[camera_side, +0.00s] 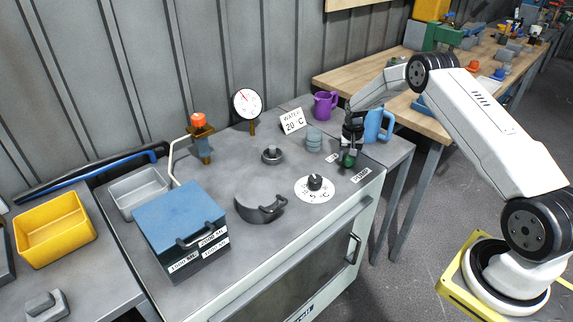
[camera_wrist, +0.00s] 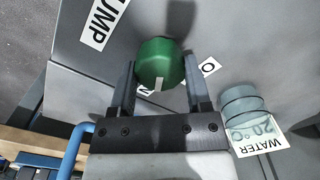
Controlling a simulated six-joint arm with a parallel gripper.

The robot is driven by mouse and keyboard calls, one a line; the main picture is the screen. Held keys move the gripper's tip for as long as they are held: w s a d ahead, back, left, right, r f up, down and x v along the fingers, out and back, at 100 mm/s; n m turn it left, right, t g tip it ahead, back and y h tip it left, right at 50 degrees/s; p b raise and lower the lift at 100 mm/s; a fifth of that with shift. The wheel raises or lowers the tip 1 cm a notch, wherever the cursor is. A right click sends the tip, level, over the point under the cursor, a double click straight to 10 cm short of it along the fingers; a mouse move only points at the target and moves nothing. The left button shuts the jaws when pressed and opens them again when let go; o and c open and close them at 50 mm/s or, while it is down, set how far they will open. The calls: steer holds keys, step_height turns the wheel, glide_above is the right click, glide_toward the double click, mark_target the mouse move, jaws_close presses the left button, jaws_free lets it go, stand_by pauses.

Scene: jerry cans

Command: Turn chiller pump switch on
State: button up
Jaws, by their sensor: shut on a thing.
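The chiller pump switch is a round green knob (camera_side: 348,161) on the grey top of the cabinet, at its right end. It also shows in the wrist view (camera_wrist: 157,58), with a white pointer mark on its near edge. My gripper (camera_side: 350,153) points down over it, and its two fingers stand on either side of the knob in the wrist view (camera_wrist: 160,78), shut on it. A white PUMP label (camera_wrist: 105,22) lies beside the knob. A small label showing an O (camera_wrist: 208,67) is partly hidden by a finger, and another scrap of lettering shows beside the other finger.
Ribbed blue-grey cylinder (camera_side: 314,139) and WATER 20 °C card (camera_side: 292,121) stand close to the switch. A dial (camera_side: 315,184) sits in front left. Purple jug (camera_side: 325,105) and blue jug (camera_side: 378,125) stand behind. A blue-lidded box (camera_side: 180,218) is at left.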

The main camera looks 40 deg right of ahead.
stand_by(0.5)
steer(key=o, duration=1.3)
steer(key=shift+r, duration=0.2)
steer(key=shift+r, duration=3.7)
